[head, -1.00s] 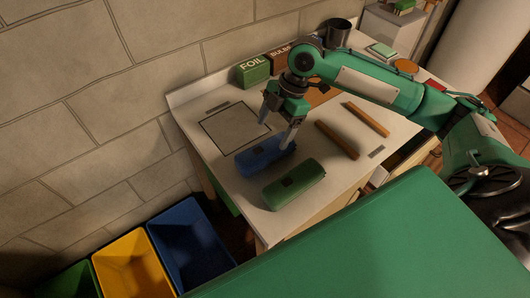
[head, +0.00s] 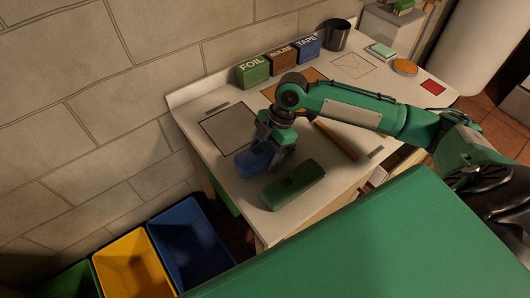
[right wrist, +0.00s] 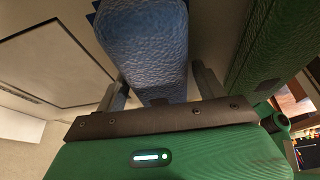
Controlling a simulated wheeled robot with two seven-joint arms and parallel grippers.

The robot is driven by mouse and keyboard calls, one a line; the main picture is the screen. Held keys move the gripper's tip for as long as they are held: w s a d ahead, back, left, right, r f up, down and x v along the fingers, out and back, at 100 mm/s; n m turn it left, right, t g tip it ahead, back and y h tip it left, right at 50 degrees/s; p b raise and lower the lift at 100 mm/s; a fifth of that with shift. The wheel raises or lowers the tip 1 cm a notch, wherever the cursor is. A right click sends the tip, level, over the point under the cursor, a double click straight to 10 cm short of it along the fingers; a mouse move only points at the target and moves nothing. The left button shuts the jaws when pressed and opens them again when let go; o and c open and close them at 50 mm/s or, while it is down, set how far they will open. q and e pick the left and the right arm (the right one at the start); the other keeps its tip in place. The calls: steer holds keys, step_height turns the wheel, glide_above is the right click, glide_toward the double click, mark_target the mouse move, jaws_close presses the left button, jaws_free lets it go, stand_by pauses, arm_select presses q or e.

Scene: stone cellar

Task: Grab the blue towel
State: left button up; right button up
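The blue towel (head: 252,162) is a rolled bundle lying on the white worktop, left of a green rolled towel (head: 294,185). My right gripper (head: 267,154) is down over the blue towel, with its fingers apart on either side of it. In the right wrist view the blue towel (right wrist: 146,45) runs between the two fingers, and a narrow gap seems to show beside it. The fingertips are partly hidden. My left gripper is not in view.
The green towel (right wrist: 268,45) lies close beside the right finger. A grey square panel (head: 228,128) lies behind the blue towel. Foil (head: 252,71), bulbs (head: 282,62) and tape (head: 308,47) boxes stand along the wall. Blue (head: 195,240) and yellow (head: 130,262) bins stand below the worktop's left end.

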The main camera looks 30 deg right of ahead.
steer(key=c, duration=0.8)
steer(key=shift+r, duration=0.1)
